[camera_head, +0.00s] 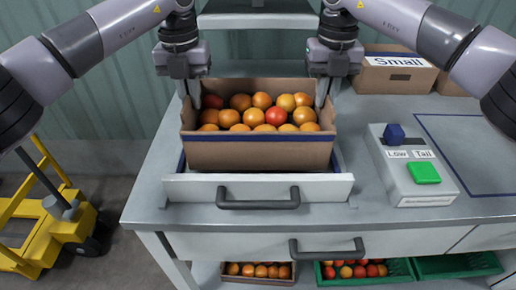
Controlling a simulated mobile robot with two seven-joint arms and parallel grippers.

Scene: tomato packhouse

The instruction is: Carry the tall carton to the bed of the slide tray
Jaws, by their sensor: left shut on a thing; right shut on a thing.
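The tall carton (258,153) is an open brown cardboard box with a dark blue band, filled with orange and red tomatoes. It is upright in the middle of the camera_head view. My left gripper (195,96) is shut on its left wall and my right gripper (323,96) on its right wall, both from above. The slide tray (190,190) has a pale front with a dark handle. The carton is over its bed, just behind the front, and hides most of it. I cannot tell whether the carton's bottom touches the bed.
A grey control box (408,185) with a blue knob, a green button and labels "Low" and "Tall" is to the right. A carton labelled "Small" (397,78) stands behind it. A blue-outlined area (470,150) is empty. Tomato crates (365,280) sit below; a yellow truck (45,225) is left.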

